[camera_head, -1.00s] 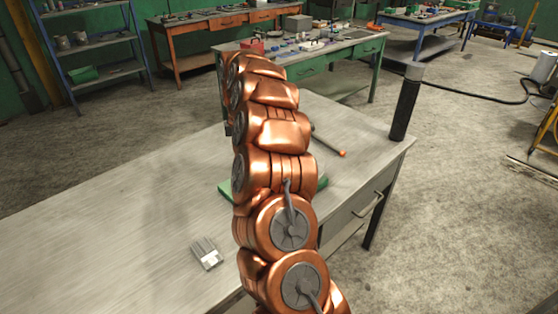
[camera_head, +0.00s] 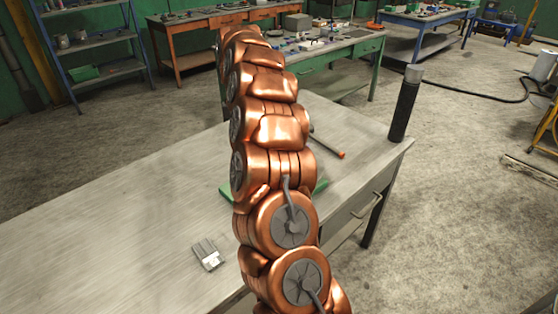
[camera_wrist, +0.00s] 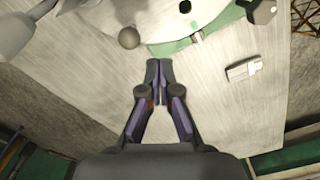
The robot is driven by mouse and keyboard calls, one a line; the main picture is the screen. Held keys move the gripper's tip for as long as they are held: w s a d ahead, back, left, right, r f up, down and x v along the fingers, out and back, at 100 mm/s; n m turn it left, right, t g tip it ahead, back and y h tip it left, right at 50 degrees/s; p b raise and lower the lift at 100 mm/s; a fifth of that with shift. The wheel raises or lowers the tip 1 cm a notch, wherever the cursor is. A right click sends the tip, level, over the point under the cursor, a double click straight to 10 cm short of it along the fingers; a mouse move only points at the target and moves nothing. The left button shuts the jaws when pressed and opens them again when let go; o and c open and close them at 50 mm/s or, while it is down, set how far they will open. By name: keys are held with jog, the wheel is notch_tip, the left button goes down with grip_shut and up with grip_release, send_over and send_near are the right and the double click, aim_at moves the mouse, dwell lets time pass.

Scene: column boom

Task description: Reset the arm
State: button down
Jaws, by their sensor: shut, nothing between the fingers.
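My arm rises through the middle of the head view, and its end is hidden there behind its own links. In the wrist view my gripper (camera_wrist: 159,70) is shut, fingertips together and empty. It points over the pale grey worktop (camera_head: 120,210), touching nothing that I can see. A small light grey, brush-like piece (camera_head: 208,255) lies flat on the worktop left of the arm. It also shows right of the fingers in the wrist view (camera_wrist: 244,70). A green thing (camera_head: 321,186) on the worktop is mostly hidden behind my arm.
A tool with an orange tip (camera_head: 341,155) lies right of the arm. A dark cylinder (camera_head: 404,105) stands at the worktop's right corner. A blue shelf (camera_head: 95,45) and a green bench (camera_head: 345,55) stand behind. The worktop's left side is clear.

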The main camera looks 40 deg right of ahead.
jog(key=shift+r, duration=0.45)
jog(key=s+a+r+m, duration=0.2)
jog(key=s+a+r, duration=0.1)
jog(key=s+a, duration=0.55)
jog(key=s+a+r+m, duration=0.25)
jog(key=s+a, duration=0.25)
jog(key=a, duration=0.7)
jog(key=s+a+f+m, duration=0.1)
jog(key=s+a+m, duration=0.1)
jog(key=s, duration=0.6)
jog(key=s+a+f+m+g, duration=0.1)
jog(key=s+a+f+m, duration=0.1)
jog(key=s, duration=0.7)
jog(key=s+a+f+m, duration=0.2)
jog(key=s+a+m, duration=0.1)
jog(key=s, duration=0.6)
jog(key=shift+s+a+f+g, duration=0.15)
jog(key=shift+s+f+g, duration=0.1)
jog(key=shift+g, duration=0.15)
